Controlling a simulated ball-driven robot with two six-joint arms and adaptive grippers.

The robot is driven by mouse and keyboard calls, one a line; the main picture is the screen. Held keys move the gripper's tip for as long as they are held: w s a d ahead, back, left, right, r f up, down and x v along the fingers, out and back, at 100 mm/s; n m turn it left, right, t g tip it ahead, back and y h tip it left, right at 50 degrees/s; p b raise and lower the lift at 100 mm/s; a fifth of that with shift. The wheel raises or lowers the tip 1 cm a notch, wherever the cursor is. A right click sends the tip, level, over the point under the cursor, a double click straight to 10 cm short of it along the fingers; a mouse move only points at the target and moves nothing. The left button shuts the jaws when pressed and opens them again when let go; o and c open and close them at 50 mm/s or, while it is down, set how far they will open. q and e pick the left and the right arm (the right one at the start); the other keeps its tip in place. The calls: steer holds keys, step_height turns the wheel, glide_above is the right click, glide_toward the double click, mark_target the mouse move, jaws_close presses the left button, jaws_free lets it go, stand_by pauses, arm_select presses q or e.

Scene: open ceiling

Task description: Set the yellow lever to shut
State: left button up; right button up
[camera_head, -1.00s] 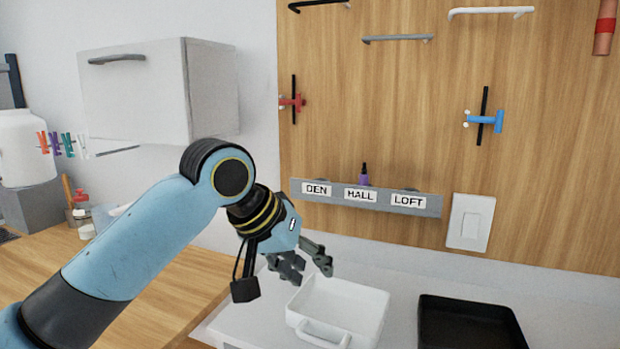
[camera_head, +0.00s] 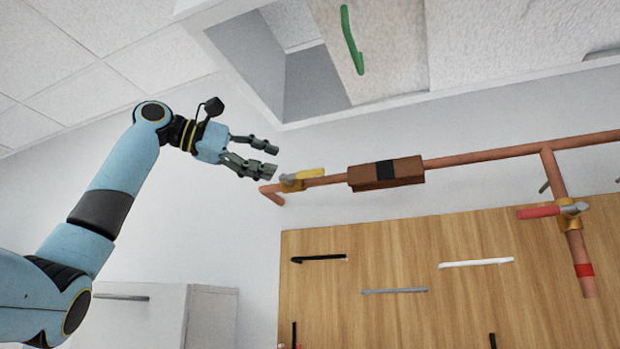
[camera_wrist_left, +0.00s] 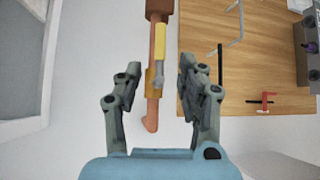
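The yellow lever (camera_head: 309,173) sits on a brass valve (camera_head: 291,186) near the left end of a copper pipe (camera_head: 470,159), high on the wall. It lies along the pipe, pointing right. My left gripper (camera_head: 275,160) is open and empty, just left of the lever and apart from it. In the left wrist view the lever (camera_wrist_left: 159,42) runs along the pipe, between and beyond the open fingers of my left gripper (camera_wrist_left: 161,92). My right gripper is not in view.
A brown box (camera_head: 386,173) with a black band is on the pipe, right of the lever. A red-handled valve (camera_head: 552,211) is on the pipe's down branch. An overhead cabinet with a green handle (camera_head: 352,40) hangs above. A wooden board (camera_head: 400,290) is below.

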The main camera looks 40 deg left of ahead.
mark_target(306, 171)
arm_select(q)
steer(key=p+x, duration=0.3)
steer(key=x, duration=0.6)
steer(key=shift+w+d, duration=0.1)
steer(key=shift+w+d+f, duration=0.15)
steer(key=shift+w+d, duration=0.1)
steer(key=shift+w, duration=0.1)
jaws_close()
